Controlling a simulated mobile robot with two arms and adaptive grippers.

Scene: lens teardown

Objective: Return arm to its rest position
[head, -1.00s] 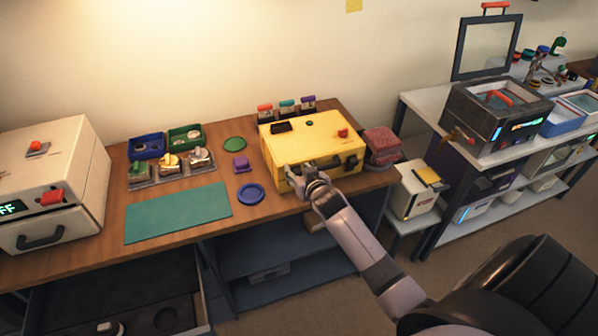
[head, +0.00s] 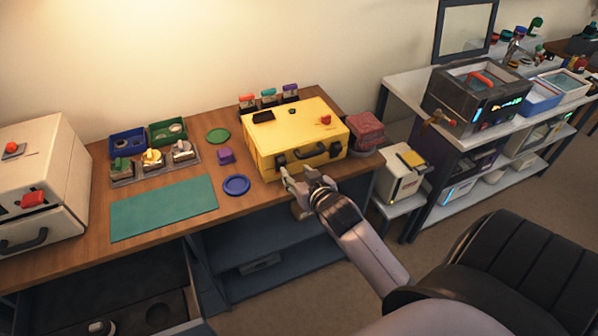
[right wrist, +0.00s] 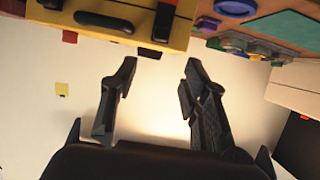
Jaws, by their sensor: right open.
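My right gripper (head: 300,181) is open and empty in the head view, just in front of the yellow case (head: 290,130) at the bench's front edge. In the right wrist view its two fingers (right wrist: 158,85) stand apart with nothing between them. The yellow case also shows upside down at the top of that view (right wrist: 125,38). The case is shut, with dark latches and a handle on its front. The gripper appears apart from the case. My left gripper is not in view.
The wooden bench (head: 75,225) holds a teal mat (head: 165,208), a blue ring (head: 236,185), a purple block (head: 226,156) and a white box (head: 40,180). A dark red block (head: 366,130) sits right of the case. An open drawer (head: 110,290) juts out below. A grey machine (head: 475,100) stands right.

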